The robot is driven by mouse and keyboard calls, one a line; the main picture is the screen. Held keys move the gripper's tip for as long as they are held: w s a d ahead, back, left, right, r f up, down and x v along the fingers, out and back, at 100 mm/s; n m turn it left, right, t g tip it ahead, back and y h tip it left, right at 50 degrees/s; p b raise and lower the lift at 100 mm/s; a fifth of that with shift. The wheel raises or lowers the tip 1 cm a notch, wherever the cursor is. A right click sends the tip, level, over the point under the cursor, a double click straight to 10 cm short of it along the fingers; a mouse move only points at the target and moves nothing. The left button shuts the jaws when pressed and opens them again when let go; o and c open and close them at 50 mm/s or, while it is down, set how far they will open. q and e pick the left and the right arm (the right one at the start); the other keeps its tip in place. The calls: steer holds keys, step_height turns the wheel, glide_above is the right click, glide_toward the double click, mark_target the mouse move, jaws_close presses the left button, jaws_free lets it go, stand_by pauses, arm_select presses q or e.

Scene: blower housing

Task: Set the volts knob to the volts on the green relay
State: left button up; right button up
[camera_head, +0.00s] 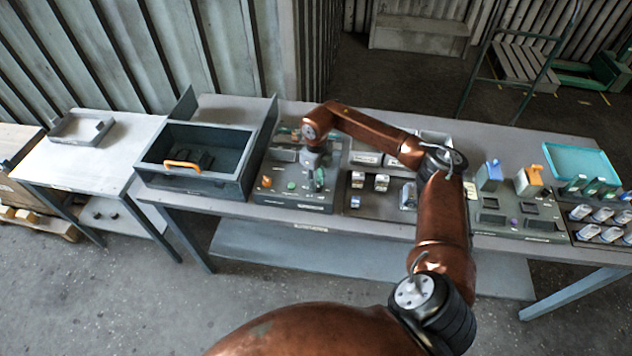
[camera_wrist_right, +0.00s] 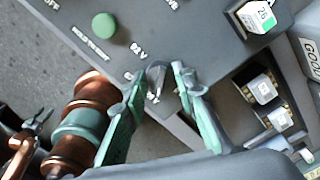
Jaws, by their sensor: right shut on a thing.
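The dark volts knob (camera_wrist_right: 156,78) is on the grey panel in the right wrist view, with small white scale marks around it. My right gripper (camera_wrist_right: 160,84) has its green fingers around the knob and is shut on it. In the head view my right gripper (camera_head: 316,172) is over the left panel and hides the knob. A white block with a green label (camera_wrist_right: 256,16), probably the green relay, is at the upper right of the wrist view; its number looks like 25 or 26, too blurred to be sure. My left gripper is not in view.
A green button (camera_wrist_right: 105,25) is on the same panel. White relays (camera_wrist_right: 262,90) sit right of it. A grey bin with an orange handle (camera_head: 183,166) stands left of the panel.

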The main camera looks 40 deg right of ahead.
mark_target(317, 184)
steer(key=m, duration=0.6)
steer(key=shift+s+f+p, duration=0.3)
stand_by(0.4)
steer(key=o, duration=1.2)
steer(key=shift+w+d+r, duration=0.1)
steer(key=shift+r, duration=0.05)
steer(key=shift+c, duration=0.2)
steer(key=shift+w, duration=0.1)
steer(key=shift+r, duration=0.4)
step_height(317, 184, up, 11)
steer(key=shift+r, duration=0.15)
